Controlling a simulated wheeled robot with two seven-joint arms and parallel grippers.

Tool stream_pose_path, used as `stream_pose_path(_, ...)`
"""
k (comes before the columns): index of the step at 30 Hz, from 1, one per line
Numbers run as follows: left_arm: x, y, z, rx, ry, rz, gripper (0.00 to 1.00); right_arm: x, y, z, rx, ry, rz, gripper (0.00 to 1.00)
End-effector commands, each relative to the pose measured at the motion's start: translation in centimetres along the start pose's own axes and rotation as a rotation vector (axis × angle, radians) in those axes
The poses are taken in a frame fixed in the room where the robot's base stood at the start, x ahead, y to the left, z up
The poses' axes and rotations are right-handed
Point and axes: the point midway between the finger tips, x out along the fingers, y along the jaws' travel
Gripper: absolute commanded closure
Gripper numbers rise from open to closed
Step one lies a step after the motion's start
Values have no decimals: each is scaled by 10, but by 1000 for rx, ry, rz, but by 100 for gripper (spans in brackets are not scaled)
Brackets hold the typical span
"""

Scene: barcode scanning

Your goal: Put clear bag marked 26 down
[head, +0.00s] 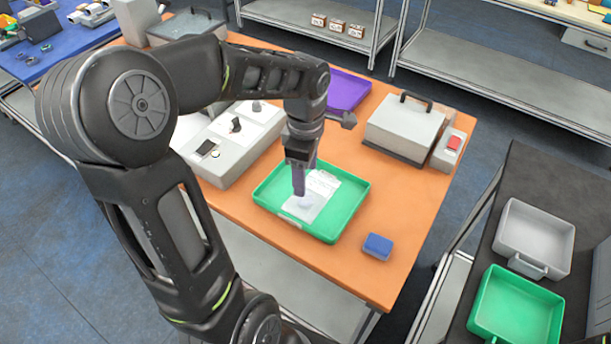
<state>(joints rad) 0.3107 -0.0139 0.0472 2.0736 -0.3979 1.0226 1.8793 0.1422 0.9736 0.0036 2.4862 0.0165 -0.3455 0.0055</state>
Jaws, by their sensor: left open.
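A pale clear bag (304,207) lies in the green tray (343,222) on the orange table. White paper or a second bag (324,184) lies beside it in the same tray; I cannot read any number on either. My left gripper (299,192) points down into the tray, with its fingertips at the clear bag. It is open, and its fingers hide part of the bag. I cannot tell whether the fingertips touch the bag. My right gripper does not show.
A blue box (377,246) sits right of the tray on the orange table (410,215). A grey case (404,127) and a purple tray (347,90) stand behind. A grey device (222,150) is at left. Another green tray (517,307) and a grey bin (535,237) stand at lower right.

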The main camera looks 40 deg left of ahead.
Motion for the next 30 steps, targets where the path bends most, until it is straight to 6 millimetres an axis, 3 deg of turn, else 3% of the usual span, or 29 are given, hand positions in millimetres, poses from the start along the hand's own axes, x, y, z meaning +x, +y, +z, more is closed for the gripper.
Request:
stream_pose_path(1, -18, 0, 0, 0, -1, 1, 37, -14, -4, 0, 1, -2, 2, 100)
stream_pose_path(8, -39, 0, 0, -1, 0, 1, 37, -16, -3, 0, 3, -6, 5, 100)
stream_pose_path(30, -40, 0, 0, 2, -1, -1, 37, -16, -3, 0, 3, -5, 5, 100)
